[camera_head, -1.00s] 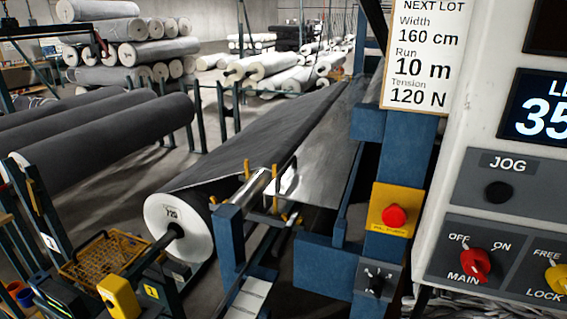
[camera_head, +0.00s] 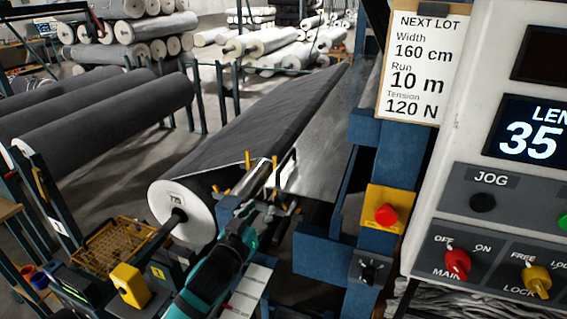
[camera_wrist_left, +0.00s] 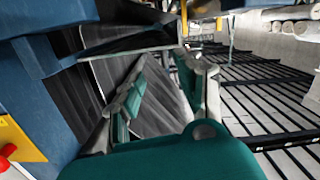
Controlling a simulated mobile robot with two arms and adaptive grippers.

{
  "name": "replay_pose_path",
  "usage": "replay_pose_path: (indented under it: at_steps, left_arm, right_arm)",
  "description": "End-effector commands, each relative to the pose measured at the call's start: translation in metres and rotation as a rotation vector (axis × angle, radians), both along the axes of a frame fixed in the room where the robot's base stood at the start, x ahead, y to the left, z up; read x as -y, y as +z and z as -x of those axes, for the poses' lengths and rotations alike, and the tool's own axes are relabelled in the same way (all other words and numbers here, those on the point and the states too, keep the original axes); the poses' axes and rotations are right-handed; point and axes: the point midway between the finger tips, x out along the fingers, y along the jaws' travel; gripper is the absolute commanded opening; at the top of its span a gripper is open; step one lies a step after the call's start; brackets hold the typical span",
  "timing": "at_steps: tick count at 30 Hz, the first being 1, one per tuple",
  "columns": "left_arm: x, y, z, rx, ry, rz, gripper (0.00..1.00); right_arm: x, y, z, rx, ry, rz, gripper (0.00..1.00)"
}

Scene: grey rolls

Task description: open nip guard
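What looks like the nip guard, a thin shiny panel with a dark bar (camera_head: 286,172), sits between yellow brackets at the near end of the fabric web. My left gripper (camera_head: 262,208) reaches up from the bottom of the head view, just below and in front of that bar. In the left wrist view my left gripper (camera_wrist_left: 165,72) has its two fingers apart with nothing visible between them. Dark web and a pale metal edge lie beyond the fingertips there. Whether a finger touches the guard I cannot tell. My right gripper is in neither view.
A large dark roll (camera_head: 182,205) with a white end lies left of my arm. A blue post with a red stop button (camera_head: 387,214) and a control panel (camera_head: 490,200) stand to the right. A yellow basket (camera_head: 112,245) is at lower left.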

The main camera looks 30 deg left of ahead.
Motion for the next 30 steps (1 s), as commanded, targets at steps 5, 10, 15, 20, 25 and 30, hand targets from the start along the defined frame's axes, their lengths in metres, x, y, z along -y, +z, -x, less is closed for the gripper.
replay_pose_path:
  at_steps: [5,10,15,20,25,30]
  left_arm:
    - [-0.011,0.028,-0.013,0.112,-0.009,0.009,0.36]
    - [-0.016,0.031,-0.033,0.114,-0.008,0.009,0.36]
    - [-0.025,0.032,-0.069,0.113,-0.008,0.009,0.36]
    - [-0.033,0.031,-0.103,0.110,-0.008,0.009,0.36]
    - [-0.042,0.030,-0.138,0.111,-0.008,0.009,0.36]
    - [-0.048,0.028,-0.163,0.110,-0.008,0.010,0.36]
  right_arm:
    - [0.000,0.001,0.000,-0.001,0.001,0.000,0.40]
    - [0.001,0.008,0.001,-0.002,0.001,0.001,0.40]
    - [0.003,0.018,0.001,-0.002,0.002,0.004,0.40]
    - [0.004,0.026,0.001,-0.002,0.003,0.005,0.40]
    - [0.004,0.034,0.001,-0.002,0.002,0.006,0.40]
    - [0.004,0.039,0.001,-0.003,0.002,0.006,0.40]
